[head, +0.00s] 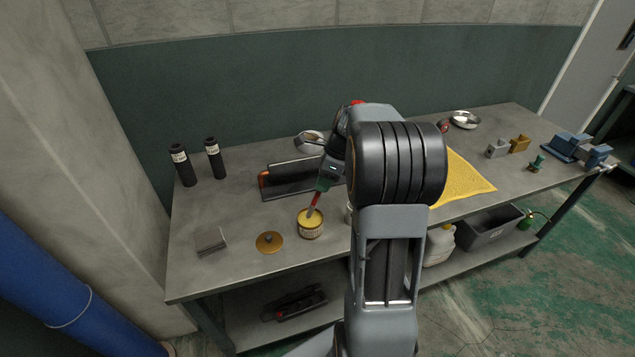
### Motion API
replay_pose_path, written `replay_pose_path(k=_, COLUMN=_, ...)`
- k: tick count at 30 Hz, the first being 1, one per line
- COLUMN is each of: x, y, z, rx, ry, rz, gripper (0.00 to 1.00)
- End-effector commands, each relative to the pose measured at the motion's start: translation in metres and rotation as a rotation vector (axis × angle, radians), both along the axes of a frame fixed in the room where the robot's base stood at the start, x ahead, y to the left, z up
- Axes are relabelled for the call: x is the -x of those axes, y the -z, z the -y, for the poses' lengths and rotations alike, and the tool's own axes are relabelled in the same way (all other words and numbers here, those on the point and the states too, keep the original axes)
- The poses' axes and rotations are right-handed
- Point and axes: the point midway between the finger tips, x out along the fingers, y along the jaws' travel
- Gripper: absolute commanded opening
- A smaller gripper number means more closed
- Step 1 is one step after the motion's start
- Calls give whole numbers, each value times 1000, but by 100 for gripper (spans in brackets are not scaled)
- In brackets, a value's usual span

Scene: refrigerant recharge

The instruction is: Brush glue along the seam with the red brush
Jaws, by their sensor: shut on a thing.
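The red brush (316,199) points down from my gripper (322,186), which is shut on its upper handle. The brush's lower end is at the mouth of a small open yellow can (311,231); I cannot tell how deep it reaches. A round brass-coloured lid (269,242) with a knob lies on the table left of the can. A long dark piece (285,182) with an orange end lies behind the can, partly hidden by my arm. I cannot make out a seam on it.
Two black bottles (213,158) stand at the table's back left. A grey block (210,241) sits at the front left. A yellow cloth (463,181), a metal bowl (464,119) and a blue vise (577,149) are to the right. My arm hides the table's middle.

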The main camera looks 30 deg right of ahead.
Motion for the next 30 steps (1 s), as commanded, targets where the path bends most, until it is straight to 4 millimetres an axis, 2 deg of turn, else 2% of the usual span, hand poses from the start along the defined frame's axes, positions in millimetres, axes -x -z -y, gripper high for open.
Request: replay_pose_path(k=30, x=0, y=8, z=0, rx=-1, ry=0, rz=-1, gripper=0)
